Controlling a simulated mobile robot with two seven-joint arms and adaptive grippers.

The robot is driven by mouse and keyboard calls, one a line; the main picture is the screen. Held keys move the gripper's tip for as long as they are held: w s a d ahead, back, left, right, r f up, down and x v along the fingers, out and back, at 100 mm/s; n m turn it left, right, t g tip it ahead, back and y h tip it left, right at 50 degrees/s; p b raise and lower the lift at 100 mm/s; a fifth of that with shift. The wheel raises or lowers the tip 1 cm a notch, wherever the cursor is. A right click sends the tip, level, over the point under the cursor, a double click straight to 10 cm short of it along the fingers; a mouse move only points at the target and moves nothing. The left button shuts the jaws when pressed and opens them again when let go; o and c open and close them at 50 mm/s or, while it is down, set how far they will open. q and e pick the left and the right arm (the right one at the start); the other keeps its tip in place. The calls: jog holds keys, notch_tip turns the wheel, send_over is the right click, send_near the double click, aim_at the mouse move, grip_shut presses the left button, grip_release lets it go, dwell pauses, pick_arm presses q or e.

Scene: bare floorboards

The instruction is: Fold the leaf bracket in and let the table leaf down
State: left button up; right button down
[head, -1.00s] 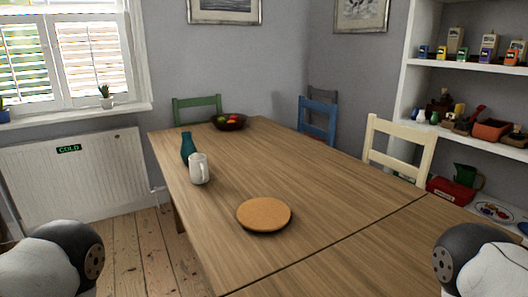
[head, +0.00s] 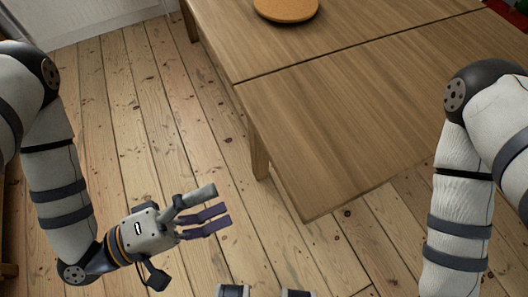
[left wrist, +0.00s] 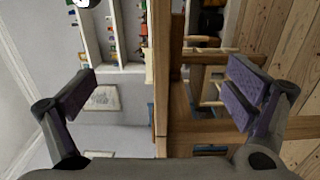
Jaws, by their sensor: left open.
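The table leaf (head: 350,125) is level with the main table top (head: 390,22), and a dark seam runs between them. My left gripper (head: 220,208) is open and empty, over the floor to the left of the leaf and apart from it. In the left wrist view the table edge (left wrist: 160,90) runs vertically between my open fingers (left wrist: 160,97), some way off. The table's underside shows partly there, to the right of that edge. I cannot make out the leaf bracket in either view. My right arm comes in at the right, but its gripper is out of view.
A round cork mat (head: 287,8) lies on the main top. A table leg (head: 258,150) stands under the near left side. Bare floorboards (head: 150,120) to the left are free. Shelves (left wrist: 120,40) and chairs show beyond the table in the left wrist view.

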aim_at(292, 169)
pick_arm(q)
jog(key=b+x, duration=0.2)
jog(key=x, duration=1.1)
jog(key=shift+w+d, duration=0.15)
jog(key=shift+d, duration=0.2)
jog(key=shift+a+r+p, duration=0.1)
jog(key=shift+r+p, duration=0.35)
jog(key=shift+r, duration=0.15)
jog(key=shift+r+n, duration=0.25)
jog(key=shift+n, duration=0.15)
pick_arm(e)
jog(key=shift+s+f, duration=0.45)
jog(key=shift+f, duration=0.1)
pick_arm(q)
jog(key=shift+c, duration=0.6)
